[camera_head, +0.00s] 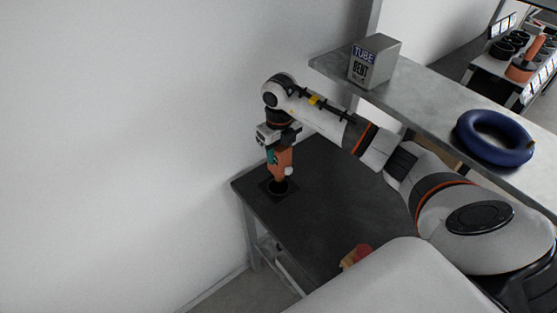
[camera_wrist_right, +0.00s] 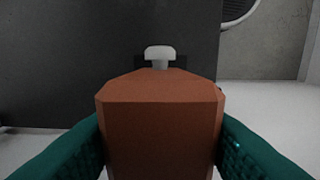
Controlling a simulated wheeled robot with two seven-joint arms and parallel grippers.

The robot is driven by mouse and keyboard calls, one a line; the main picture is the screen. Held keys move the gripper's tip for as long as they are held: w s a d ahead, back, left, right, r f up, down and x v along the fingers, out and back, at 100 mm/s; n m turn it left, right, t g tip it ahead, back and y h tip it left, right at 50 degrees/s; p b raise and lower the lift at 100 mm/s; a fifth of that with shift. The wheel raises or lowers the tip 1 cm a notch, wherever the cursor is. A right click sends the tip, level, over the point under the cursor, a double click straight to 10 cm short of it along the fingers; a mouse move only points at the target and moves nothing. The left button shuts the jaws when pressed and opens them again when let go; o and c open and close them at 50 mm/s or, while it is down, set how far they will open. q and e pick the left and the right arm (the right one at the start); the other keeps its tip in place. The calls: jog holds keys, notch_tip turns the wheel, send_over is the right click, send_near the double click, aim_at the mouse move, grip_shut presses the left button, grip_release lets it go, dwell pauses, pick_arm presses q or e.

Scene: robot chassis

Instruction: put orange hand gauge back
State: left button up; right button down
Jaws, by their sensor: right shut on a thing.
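The orange hand gauge (camera_head: 283,163) is upright over the left part of the dark table, with a small pale knob on its side. In the right wrist view the orange gauge body (camera_wrist_right: 160,125) fills the middle, with the white knob (camera_wrist_right: 160,54) beyond it. My right gripper (camera_head: 277,156) is shut on it, with teal fingers on both sides. Below the gauge is a black round holder (camera_head: 279,188) on a square base. The gauge's lower end is at or just above the holder; I cannot tell whether it is inside. My left gripper is not in view.
The dark table (camera_head: 325,185) is mostly clear. A red and yellow object (camera_head: 355,256) lies near its front edge. A raised grey shelf (camera_head: 430,100) holds a grey box (camera_head: 374,62) and a blue ring (camera_head: 495,138). A white wall stands close on the left.

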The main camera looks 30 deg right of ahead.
jog(key=shift+f, duration=0.35)
jog(key=f+p, duration=0.1)
jog(key=f, duration=0.2)
jog(key=shift+w+f, duration=0.15)
jog(key=shift+w, duration=0.05)
jog(key=shift+f, duration=0.2)
jog(key=c, duration=0.7)
grip_release()
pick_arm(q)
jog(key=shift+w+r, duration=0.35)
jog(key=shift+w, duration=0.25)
